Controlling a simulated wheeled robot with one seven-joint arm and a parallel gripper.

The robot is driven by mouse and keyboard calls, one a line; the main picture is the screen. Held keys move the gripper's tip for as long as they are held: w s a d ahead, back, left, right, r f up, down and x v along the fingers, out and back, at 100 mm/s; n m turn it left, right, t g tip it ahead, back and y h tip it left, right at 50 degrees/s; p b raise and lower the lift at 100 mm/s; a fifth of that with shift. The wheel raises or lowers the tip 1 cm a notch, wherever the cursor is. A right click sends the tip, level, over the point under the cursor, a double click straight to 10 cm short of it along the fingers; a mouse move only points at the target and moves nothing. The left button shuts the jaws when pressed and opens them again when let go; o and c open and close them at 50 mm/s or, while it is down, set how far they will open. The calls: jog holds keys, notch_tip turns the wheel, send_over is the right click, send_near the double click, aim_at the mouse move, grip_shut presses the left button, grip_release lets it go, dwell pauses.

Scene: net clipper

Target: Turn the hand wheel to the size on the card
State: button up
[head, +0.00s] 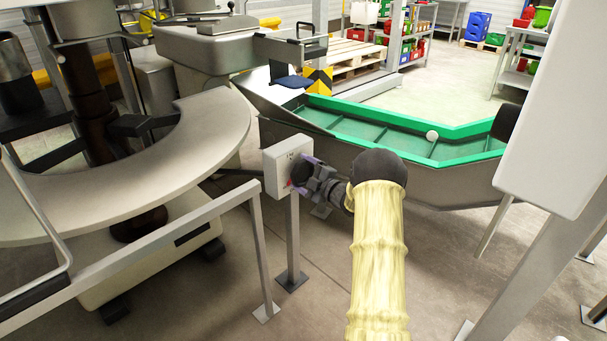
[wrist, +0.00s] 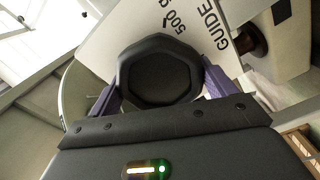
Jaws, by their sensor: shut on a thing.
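The black hand wheel (wrist: 160,72) has a many-sided rim and sits on the front of a light grey box. In the wrist view the box's face (wrist: 130,30) carries the printed words "500 g" and "GUIDE". My gripper (wrist: 158,88) is shut on the wheel, with one purple finger on each side of its rim. In the head view my gripper (head: 304,174) is at the front of the box (head: 285,168), which stands on a post. The wheel is mostly hidden there behind the fingers. I cannot make out a separate size card.
A curved grey table (head: 190,140) lies left of the box, with a metal rail (head: 150,245) in front. A green-lined trough (head: 380,130) runs behind and to the right. A white panel (head: 555,100) stands close at the right. The floor around the post is open.

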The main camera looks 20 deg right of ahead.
jog(key=shift+m+p, duration=0.3)
jog(key=shift+p, duration=0.05)
jog(key=m+p, duration=0.4)
jog(key=shift+r+m, duration=0.1)
jog(key=shift+m, duration=0.3)
jog(key=m+p, duration=0.2)
jog(key=m, duration=0.1)
jog(key=shift+d+m, duration=0.1)
jog(key=shift+m, duration=0.3)
jog(key=m+p, duration=0.2)
jog(key=m, duration=0.1)
jog(key=shift+m+p, duration=0.3)
jog(key=m+p, duration=0.2)
jog(key=m, duration=0.2)
jog(key=m+p, duration=0.1)
jog(key=m, duration=0.4)
jog(key=shift+f, duration=0.2)
